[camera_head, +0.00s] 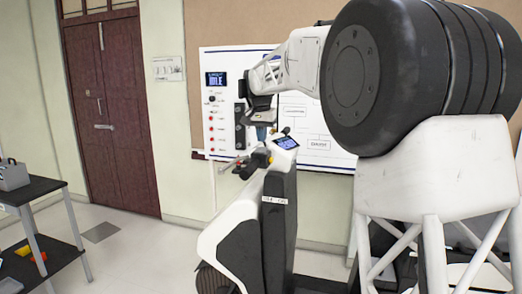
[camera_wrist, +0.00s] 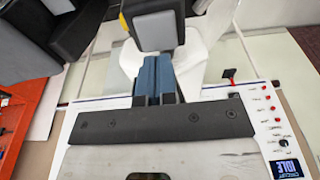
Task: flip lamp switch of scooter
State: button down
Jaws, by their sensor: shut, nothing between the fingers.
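The scooter (camera_head: 280,215), white and black, stands upright in the middle of the head view. Its handlebar (camera_head: 250,163) has a yellow part, and a small lit display (camera_head: 286,143) sits on top. My gripper (camera_head: 262,137) points down just above the handlebar, beside the display. In the wrist view my gripper (camera_wrist: 152,63) has its blue fingers together and empty. Their tips are close to a grey and black scooter part (camera_wrist: 153,27) with a yellow edge; I cannot tell whether they touch. I cannot make out the lamp switch.
A white wall board (camera_head: 225,140) with an IDLE screen (camera_head: 216,80) and several red buttons stands behind the scooter. A dark shelf (camera_head: 30,190) with a grey toolbox (camera_head: 12,175) is at the left. The floor between shelf and scooter is mostly clear.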

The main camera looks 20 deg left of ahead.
aim_at(262, 148)
jog(key=shift+f, duration=1.25)
dwell(1.2)
jog(key=shift+r, duration=3.5)
jog(key=shift+d, duration=0.15)
